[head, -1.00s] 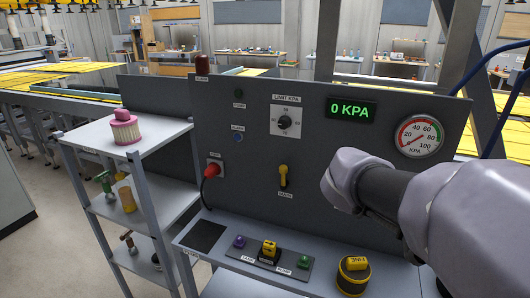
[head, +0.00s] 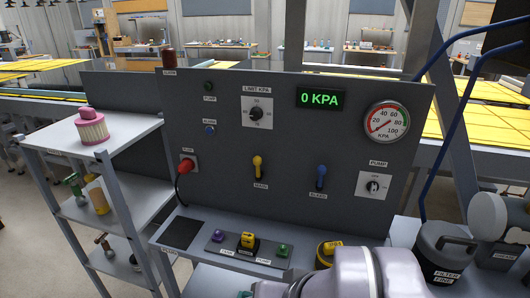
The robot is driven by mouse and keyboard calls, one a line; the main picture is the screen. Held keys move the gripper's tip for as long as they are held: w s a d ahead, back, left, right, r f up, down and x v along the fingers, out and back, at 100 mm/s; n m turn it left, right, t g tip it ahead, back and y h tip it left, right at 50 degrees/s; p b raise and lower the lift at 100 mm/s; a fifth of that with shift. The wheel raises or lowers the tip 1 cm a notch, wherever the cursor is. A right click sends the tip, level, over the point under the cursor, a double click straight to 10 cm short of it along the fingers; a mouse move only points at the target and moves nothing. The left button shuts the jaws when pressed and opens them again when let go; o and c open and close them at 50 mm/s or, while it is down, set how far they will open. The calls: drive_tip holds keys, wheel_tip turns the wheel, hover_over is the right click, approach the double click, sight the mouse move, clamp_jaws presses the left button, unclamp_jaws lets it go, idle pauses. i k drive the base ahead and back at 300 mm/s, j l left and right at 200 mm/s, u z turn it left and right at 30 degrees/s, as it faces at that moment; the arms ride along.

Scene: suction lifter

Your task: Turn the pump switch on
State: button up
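The pump switch (head: 372,186) is a small dark rotary knob on a white plate marked PUMP, low on the right of the grey panel (head: 285,155). I cannot make out which way its pointer is set. The pump lamp (head: 208,87), at the upper left of the panel, is dark green and looks unlit. The display (head: 320,98) reads 0 KPA. Part of my arm shows at the bottom, right of the middle, below the panel. My gripper is not in view, and nothing of mine touches the switch.
A yellow lever (head: 257,167) and a blue bleed lever (head: 321,177) stand left of the switch. A round gauge (head: 387,122) is above it. A shelf (head: 130,140) stands left; a filter canister (head: 441,247) stands right. The space before the switch is clear.

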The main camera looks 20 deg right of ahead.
sight(373, 187)
drive_tip(key=z, duration=1.25)
drive_tip(key=i+j, duration=0.2)
drive_tip(key=j, duration=0.15)
drive_tip(key=i+j, duration=0.2)
drive_tip(key=j, duration=0.15)
drive_tip(key=i+j, duration=0.2)
drive_tip(key=j, duration=0.15)
drive_tip(key=i+j, duration=0.2)
drive_tip(key=j, duration=0.15)
